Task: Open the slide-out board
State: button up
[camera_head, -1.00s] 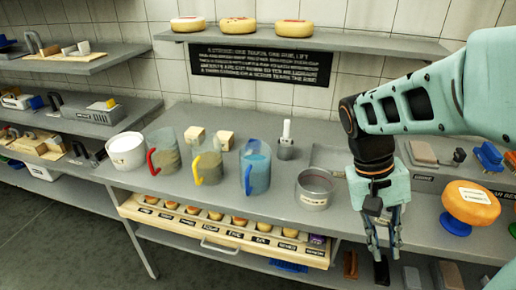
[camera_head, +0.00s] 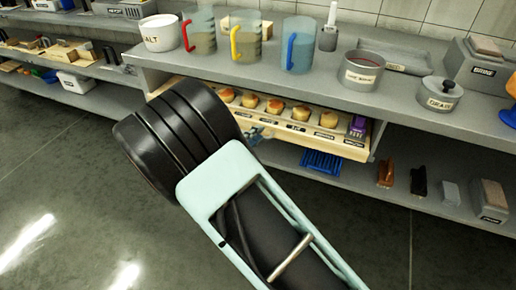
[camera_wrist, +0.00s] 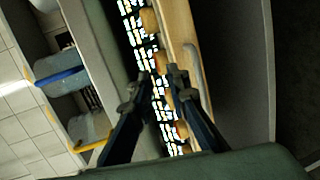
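My arm mostly hides the gripper in the head view.
On the counter (camera_head: 290,85) stand a white salt pot (camera_head: 160,33), measuring jugs with red, yellow and blue handles, and a grey round tin (camera_head: 363,71). Open floor lies in front.

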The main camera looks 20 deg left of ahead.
jog(key=s+a+f+n+y, duration=0.2)
jog(key=a+f, duration=0.3)
jog(key=b+x, duration=0.2)
jog(key=x, duration=0.8)
jog(key=shift+w, duration=0.15)
grip_shut()
